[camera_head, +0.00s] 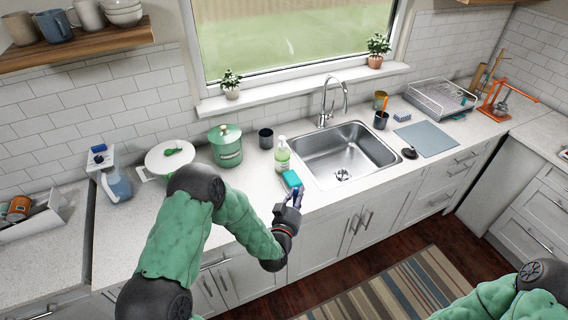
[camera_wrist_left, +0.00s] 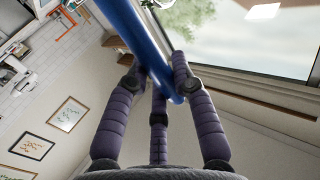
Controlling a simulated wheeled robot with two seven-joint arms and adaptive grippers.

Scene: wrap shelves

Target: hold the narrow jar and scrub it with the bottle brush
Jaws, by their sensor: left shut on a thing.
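My left gripper (camera_head: 292,198) is in front of the counter edge, left of the sink. In the left wrist view its fingers (camera_wrist_left: 160,85) are closed around a long, smooth blue rod-like thing (camera_wrist_left: 135,40), which runs up and out of the picture. I cannot tell whether this is the narrow jar or part of a brush. An orange-handled tool (camera_head: 384,102) stands in a dark cup (camera_head: 380,120) behind the sink; its head is hidden. I cannot make out the narrow jar for certain. My right gripper is out of view.
The steel sink (camera_head: 318,152) is empty, with a tall faucet (camera_head: 333,100) behind it. A green canister (camera_head: 226,148) is further left. A blue-grey mat (camera_head: 427,139) lies right.

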